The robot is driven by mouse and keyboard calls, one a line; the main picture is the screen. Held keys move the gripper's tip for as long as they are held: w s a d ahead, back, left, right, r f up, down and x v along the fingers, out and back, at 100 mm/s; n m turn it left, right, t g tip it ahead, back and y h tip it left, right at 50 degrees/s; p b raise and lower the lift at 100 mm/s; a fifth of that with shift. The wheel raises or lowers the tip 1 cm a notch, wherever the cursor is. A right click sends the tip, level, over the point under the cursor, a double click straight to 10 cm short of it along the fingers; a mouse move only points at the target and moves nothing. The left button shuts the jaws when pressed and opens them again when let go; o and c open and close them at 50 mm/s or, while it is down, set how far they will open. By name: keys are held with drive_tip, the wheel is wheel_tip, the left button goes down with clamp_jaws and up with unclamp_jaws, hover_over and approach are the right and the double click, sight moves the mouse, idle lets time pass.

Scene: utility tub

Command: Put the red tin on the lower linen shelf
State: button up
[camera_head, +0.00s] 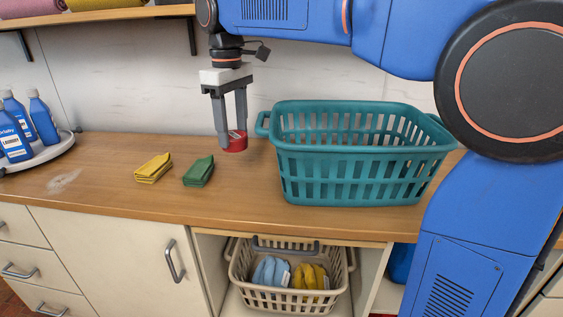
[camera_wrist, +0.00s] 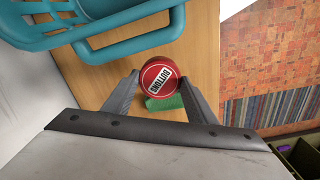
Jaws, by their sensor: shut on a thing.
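The red tin (camera_head: 235,144) is between the fingers of my gripper (camera_head: 234,134), which is shut on it from above. The tin is at the back of the wooden counter, left of the teal basket; I cannot tell whether it touches the counter. In the wrist view the tin's round red top (camera_wrist: 160,76) with a white label shows between the fingertips (camera_wrist: 160,88). A wooden shelf (camera_head: 158,11) on dark brackets is on the wall at the upper left, with rolled pink and yellow towels on it. The view cuts off above it, so I cannot tell whether another shelf exists.
The teal basket (camera_head: 360,163) stands close to the right of my gripper. A yellow cloth (camera_head: 153,168) and a green cloth (camera_head: 198,171) lie in front on the counter (camera_head: 110,200). Blue bottles (camera_head: 42,118) stand on a round tray at left. A beige basket (camera_head: 290,298) is below.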

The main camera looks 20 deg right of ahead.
drive_tip(key=shift+w+f, duration=0.1)
drive_tip(key=shift+f, duration=4.85)
drive_tip(key=o, duration=0.7)
drive_tip(key=shift+f, duration=0.15)
drive_tip(key=o, duration=0.4)
drive_tip(key=shift+o, duration=0.2)
